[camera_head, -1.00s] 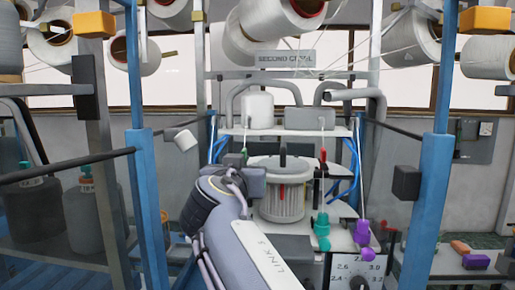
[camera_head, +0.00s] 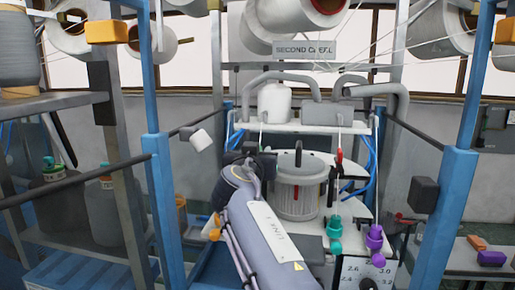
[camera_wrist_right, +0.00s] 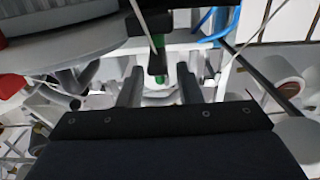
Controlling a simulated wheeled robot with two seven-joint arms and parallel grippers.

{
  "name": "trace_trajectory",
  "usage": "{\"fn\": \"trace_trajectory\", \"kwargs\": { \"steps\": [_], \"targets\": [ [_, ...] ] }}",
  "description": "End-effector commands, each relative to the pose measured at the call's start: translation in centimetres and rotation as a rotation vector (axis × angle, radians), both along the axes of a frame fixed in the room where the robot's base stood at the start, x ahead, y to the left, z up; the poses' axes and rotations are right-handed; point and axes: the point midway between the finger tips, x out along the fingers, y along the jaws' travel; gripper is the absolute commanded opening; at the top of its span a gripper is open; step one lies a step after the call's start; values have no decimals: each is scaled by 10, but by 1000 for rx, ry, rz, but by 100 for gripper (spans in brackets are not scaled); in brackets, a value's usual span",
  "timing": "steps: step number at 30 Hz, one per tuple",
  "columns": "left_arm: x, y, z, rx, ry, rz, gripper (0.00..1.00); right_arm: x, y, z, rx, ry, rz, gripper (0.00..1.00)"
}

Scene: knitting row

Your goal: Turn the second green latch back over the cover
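The grey ribbed drum (camera_head: 299,190) with its round lid stands on the machine's white table in the head view. My right arm reaches up from the bottom centre to the drum's left side. Its dark gripper end (camera_head: 262,162) shows there, fingers hidden. In the right wrist view my right gripper (camera_wrist_right: 160,88) is open, its two fingers apart. A dark rod with a green part (camera_wrist_right: 158,68) stands just beyond the gap between them; contact cannot be told. My left gripper is not in view.
A red latch-like part (camera_head: 339,156) stands at the drum's right. Teal (camera_head: 335,236) and purple (camera_head: 375,238) knobs sit at the front right. Blue posts (camera_head: 163,205) and dark rails flank the machine. A white canister (camera_head: 274,104) and grey pipes stand behind.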

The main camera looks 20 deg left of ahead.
Motion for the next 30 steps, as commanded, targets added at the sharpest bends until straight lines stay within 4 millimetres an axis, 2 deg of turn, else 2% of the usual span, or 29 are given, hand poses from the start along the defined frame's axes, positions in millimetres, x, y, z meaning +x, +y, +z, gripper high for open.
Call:
{"fn": "trace_trajectory", "kwargs": {
  "steps": [4,5,12,20,30],
  "targets": [
    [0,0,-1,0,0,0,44,0,0,-1,0,0,0,32],
    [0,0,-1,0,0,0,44,0,0,-1,0,0,0,29],
    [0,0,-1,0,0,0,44,0,0,-1,0,0,0,0],
    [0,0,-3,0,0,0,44,0,-1,-1,1,0,9,0],
    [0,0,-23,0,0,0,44,2,-6,-3,5,1,154,0]
  ]
}}
